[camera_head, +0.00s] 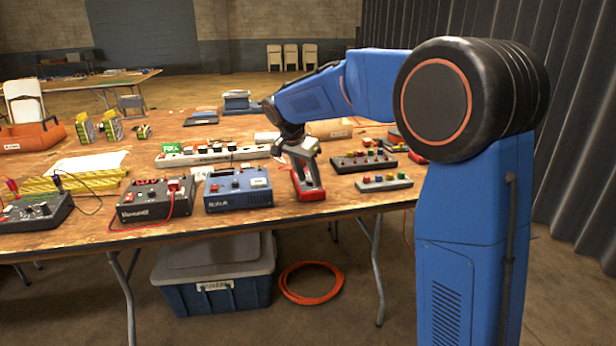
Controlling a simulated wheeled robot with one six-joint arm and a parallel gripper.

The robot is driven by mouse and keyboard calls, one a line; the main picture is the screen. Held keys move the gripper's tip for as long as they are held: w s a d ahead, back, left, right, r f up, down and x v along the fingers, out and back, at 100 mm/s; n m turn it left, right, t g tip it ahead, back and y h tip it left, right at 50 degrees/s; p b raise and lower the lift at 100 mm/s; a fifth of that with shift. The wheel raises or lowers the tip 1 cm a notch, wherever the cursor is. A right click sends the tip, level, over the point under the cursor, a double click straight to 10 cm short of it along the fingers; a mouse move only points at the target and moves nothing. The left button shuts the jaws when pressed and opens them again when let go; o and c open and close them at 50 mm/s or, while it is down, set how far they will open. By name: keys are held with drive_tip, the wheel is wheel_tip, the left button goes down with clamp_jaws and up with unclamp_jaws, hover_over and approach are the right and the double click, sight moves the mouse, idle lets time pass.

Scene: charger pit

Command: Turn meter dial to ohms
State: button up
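My gripper (301,158) hangs from the blue arm near the front of the table, pointing down. It is right over a red and dark-grey device (312,195) that lies on the table and looks like a hand-held meter. The gripper covers most of the device's face, so its dial and markings are hidden. I cannot tell whether the fingers touch it or are closed. A blue bench box (238,202) with a knob and a pale panel stands just left of it. A dark box with a red display (150,205) is further left; its lettering is too small to read.
The wooden table (230,128) is crowded. A power strip (212,156) lies behind the boxes. Two button boxes, one black (362,162) and one grey (384,182), sit to the right. Another dark box (36,211) with leads is at far left. A lidded bin (212,292) stands below.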

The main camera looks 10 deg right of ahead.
drive_tip(key=v, duration=1.7)
drive_tip(key=shift+s+r, duration=0.1)
drive_tip(key=shift+r, duration=0.05)
drive_tip(key=s+d+f+n+y, duration=0.1)
drive_tip(key=s+d+f+n, duration=0.15)
drive_tip(key=s, duration=0.45)
drive_tip(key=s+d+f+n, duration=0.1)
drive_tip(key=s+d, duration=0.3)
drive_tip(key=s, duration=0.2)
drive_tip(key=s+d+f+n+y, duration=0.1)
drive_tip(key=s+d+f+n, duration=0.1)
drive_tip(key=s+d, duration=0.35)
drive_tip(key=s+f+n+t, duration=0.1)
drive_tip(key=s+f+n, duration=0.1)
drive_tip(key=s+f, duration=0.6)
drive_tip(key=s+d+f+n+t+y, duration=0.1)
drive_tip(key=s+f+n, duration=0.2)
drive_tip(key=s+f, duration=0.5)
drive_tip(key=s, duration=0.5)
drive_tip(key=shift+s+y, duration=0.2)
drive_tip(key=shift+y, duration=0.1)
